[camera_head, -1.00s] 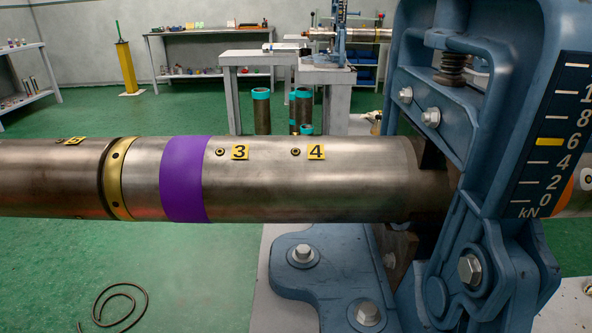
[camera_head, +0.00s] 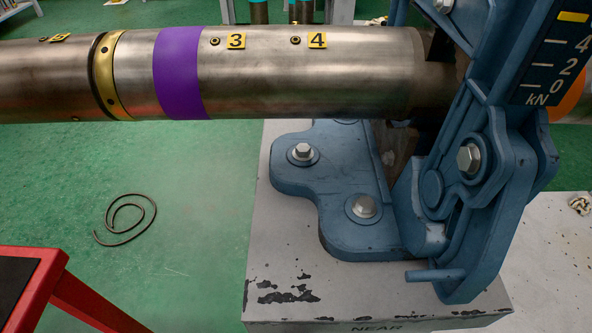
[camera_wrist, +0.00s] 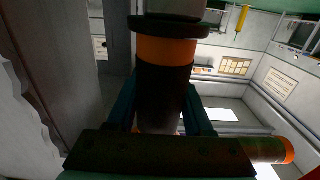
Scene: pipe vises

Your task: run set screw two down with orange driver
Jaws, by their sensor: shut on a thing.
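In the wrist view my gripper (camera_wrist: 163,112) is shut on a thick dark cylindrical tool with an orange band (camera_wrist: 166,50), which looks like the orange driver. The teal fingers lie on both sides of it. Its far end runs out of the picture, so its tip is hidden. In the head view a steel pipe (camera_head: 320,75) lies across the picture with small set screws beside yellow number tags. No tag two shows. My gripper is not in the head view.
A blue vise (camera_head: 470,190) with a kN scale grips the pipe on the right, on a chipped grey block (camera_head: 285,285). A purple band (camera_head: 180,75) and brass ring (camera_head: 108,75) circle the pipe. A red frame (camera_head: 45,275) stands at lower left; a cable (camera_head: 125,222) lies on the floor.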

